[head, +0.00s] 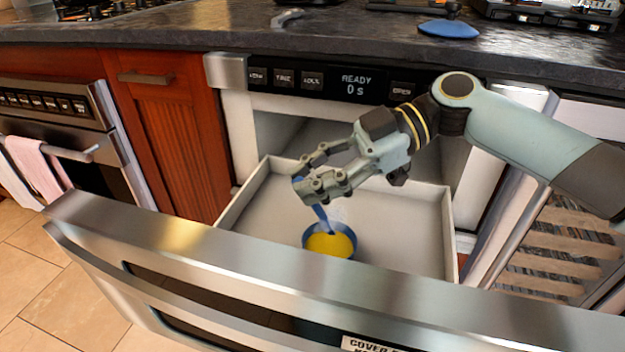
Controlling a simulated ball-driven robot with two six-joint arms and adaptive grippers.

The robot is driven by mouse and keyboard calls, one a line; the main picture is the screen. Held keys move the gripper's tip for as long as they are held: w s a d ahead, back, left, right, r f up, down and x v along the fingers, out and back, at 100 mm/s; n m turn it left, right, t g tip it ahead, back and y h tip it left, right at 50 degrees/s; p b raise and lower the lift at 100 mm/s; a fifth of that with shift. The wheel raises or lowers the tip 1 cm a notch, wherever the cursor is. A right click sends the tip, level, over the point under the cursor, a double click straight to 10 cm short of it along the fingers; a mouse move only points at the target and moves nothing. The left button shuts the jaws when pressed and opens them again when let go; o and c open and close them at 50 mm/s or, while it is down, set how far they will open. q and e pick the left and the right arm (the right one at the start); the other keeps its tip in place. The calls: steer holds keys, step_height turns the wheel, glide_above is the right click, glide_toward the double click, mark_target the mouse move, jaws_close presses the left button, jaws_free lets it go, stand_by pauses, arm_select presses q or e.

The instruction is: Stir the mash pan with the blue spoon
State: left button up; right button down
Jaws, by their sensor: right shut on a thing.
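The mash pan (318,253), a small round blue pan with yellow mash (328,243) in it, stands inside the open microwave drawer (264,215), close behind its front panel. My right gripper (301,187) is above the pan, shut on the blue spoon (323,217). The spoon slants down from the fingers, and its lower end reaches into the pan at the mash. Whether its tip touches the pan's bottom cannot be seen. The front panel is close to the pan's near side. My left gripper is not in view.
The drawer's steel front panel (230,270) crosses the foreground. The control panel (340,85) reads "READY 0 S". A blue round object (449,29) lies on the dark counter (200,36) above. An oven with a pink towel (38,163) is at left. The drawer floor left of the pan is clear.

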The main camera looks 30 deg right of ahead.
steer(key=shift+r+p, duration=1.3)
steer(key=shift+r, duration=0.95)
